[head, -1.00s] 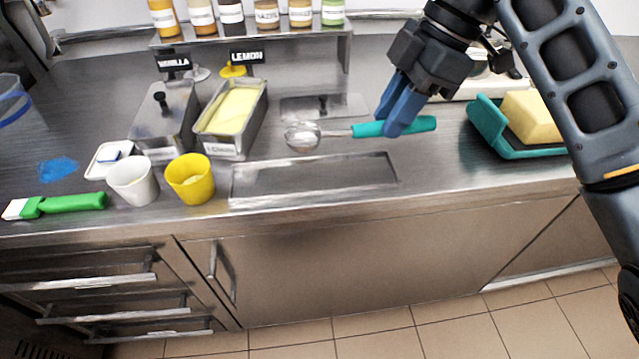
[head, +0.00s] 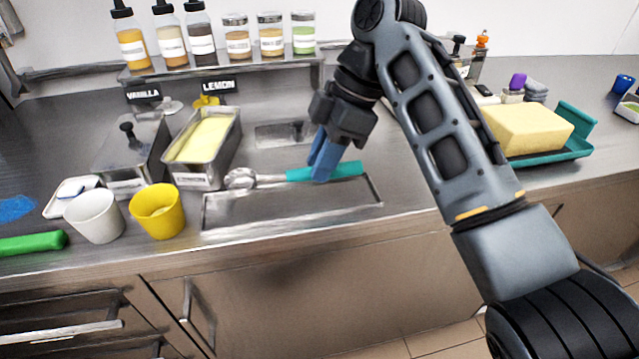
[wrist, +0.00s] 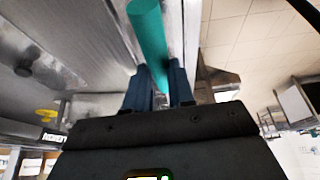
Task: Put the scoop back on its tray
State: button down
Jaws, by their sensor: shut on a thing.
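The scoop (head: 300,175) has a teal handle and a round metal bowl (head: 240,179). My gripper (head: 322,172) is shut on the teal handle, with the bowl pointing left. In the wrist view the handle (wrist: 150,40) runs up from between my blue fingers (wrist: 158,85). A shallow rectangular metal tray (head: 225,221) lies at the counter's front edge. The scoop shows over the tray's back edge; I cannot tell how high above it is. The scoop looks roughly level.
The lemon pan (head: 197,180), a yellow cup (head: 157,212) and a white cup (head: 95,217) stand left of the tray. A teal tray (head: 575,150) with a yellow block (head: 525,128) stands right. A bottle shelf (head: 220,70) is behind. Bare counter lies right of the metal tray.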

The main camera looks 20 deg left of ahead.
jog(key=shift+a+f, duration=0.25)
jog(key=shift+f, duration=1.85)
jog(key=shift+f, duration=0.15)
jog(key=c, duration=1)
grip_release()
jog(key=shift+o, duration=0.2)
jog(key=p+v, duration=0.1)
jog(key=v, duration=1.1)
jog(key=shift+a+p, duration=0.1)
jog(key=shift+p, duration=0.3)
